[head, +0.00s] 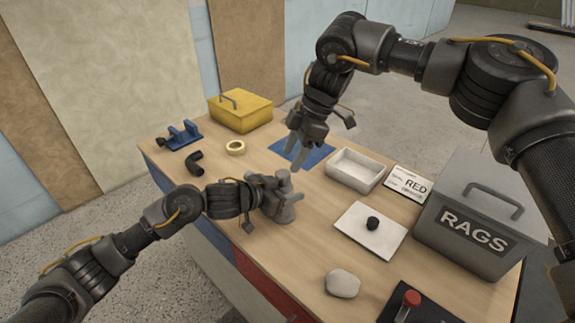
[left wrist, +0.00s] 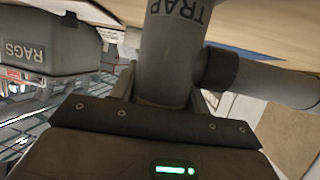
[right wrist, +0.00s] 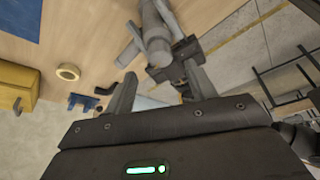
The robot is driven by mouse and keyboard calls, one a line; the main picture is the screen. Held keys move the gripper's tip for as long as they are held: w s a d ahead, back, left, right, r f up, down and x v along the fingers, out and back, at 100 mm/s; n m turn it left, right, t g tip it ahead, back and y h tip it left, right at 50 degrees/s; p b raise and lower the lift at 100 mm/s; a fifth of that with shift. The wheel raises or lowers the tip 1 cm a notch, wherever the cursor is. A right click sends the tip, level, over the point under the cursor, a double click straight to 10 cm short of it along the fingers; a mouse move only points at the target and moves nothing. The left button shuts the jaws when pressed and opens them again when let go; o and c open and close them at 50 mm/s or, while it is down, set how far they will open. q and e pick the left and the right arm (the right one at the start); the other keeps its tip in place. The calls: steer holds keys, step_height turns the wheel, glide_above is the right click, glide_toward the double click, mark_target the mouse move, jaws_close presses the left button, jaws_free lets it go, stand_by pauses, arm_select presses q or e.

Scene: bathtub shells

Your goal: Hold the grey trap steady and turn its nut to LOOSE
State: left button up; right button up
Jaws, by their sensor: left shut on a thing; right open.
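The grey trap (head: 287,212) stands upright near the front edge of the wooden workbench. My left gripper (head: 268,193) is shut on its upright body, from the left. In the left wrist view the trap (left wrist: 168,50) fills the space between the fingers and bears the word TRAP. A side pipe leaves it through a darker collar (left wrist: 217,69); I cannot tell whether this is the nut. No LOOSE mark is readable. My right gripper (head: 303,150) is open and empty, above and behind the trap. The trap also shows beyond its fingers in the right wrist view (right wrist: 154,38).
Behind the trap are a yellow box (head: 241,112), blue bracket (head: 183,136), black elbow (head: 195,163), tape ring (head: 235,147) and blue mat (head: 316,157). To the right are a white tray (head: 355,181), white pad (head: 352,238), RAGS bin (head: 440,235), stone (head: 343,283) and red-knobbed device (head: 411,298).

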steer(key=v, duration=0.7)
arm_select(q)
steer(key=o, duration=1.1)
steer(key=shift+o, duration=0.2)
steer(key=v, duration=1.2)
